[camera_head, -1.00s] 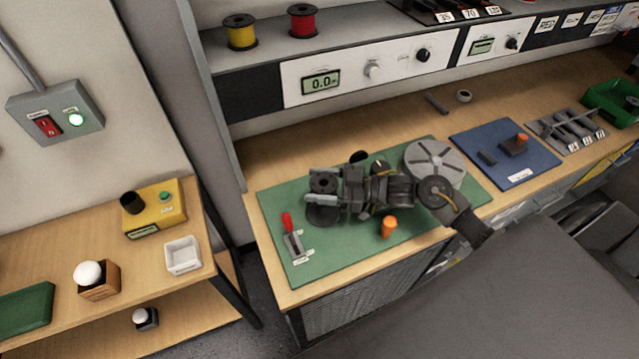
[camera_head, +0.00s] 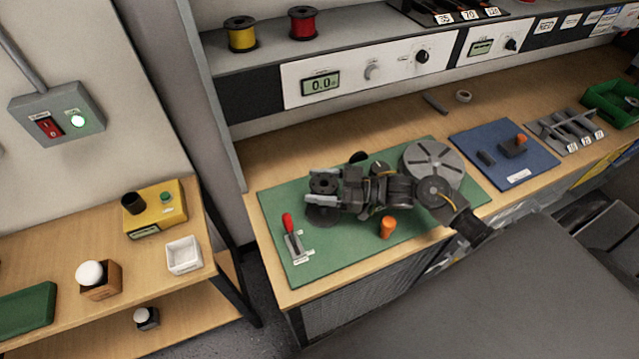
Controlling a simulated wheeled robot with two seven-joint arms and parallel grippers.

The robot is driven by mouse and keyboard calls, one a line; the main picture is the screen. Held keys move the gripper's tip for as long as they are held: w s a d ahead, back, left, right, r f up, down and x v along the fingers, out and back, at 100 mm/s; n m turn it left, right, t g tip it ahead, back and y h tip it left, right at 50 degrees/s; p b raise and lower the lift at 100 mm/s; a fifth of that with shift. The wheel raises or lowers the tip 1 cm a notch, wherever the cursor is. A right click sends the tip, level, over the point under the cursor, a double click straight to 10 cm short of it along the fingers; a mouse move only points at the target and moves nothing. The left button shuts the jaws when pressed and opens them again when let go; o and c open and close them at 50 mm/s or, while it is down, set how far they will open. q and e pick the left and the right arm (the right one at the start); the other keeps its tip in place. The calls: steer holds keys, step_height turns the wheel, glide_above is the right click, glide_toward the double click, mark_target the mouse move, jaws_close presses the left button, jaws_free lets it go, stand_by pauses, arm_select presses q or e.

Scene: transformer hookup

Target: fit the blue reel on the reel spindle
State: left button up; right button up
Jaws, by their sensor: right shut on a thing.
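My right gripper (camera_head: 318,187) is shut on a reel, its fingers on either side of it, over the left part of the green mat (camera_head: 283,268). The reel's dark round top flange (camera_head: 324,181) shows between the fingers. No blue shows on it; its winding is hidden by the fingers. A dark round disc (camera_head: 321,219) shows just below the gripper. I cannot tell whether it is the reel's lower flange or the spindle's base. The spindle itself is not clearly visible. My left gripper is not in view.
A red-handled lever (camera_head: 288,222), an orange knob (camera_head: 387,227) and a grey slotted disc (camera_head: 434,164) are on the mat near my right arm. Yellow (camera_head: 241,33) and red (camera_head: 303,23) reels stand on the shelf. A blue mat (camera_head: 520,178) lies right.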

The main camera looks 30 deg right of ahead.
steer(key=shift+f+b, duration=0.85)
steer(key=shift+f, duration=0.25)
steer(key=o, duration=1.4)
steer(key=shift+c, duration=0.2)
steer(key=shift+r+b, duration=0.3)
steer(key=shift+r, duration=0.15)
steer(key=s+a+r, duration=0.3)
steer(key=s+r, duration=0.3)
steer(key=s+a+r, duration=0.2)
steer(key=s+r, duration=0.4)
steer(key=shift+s+a, duration=0.4)
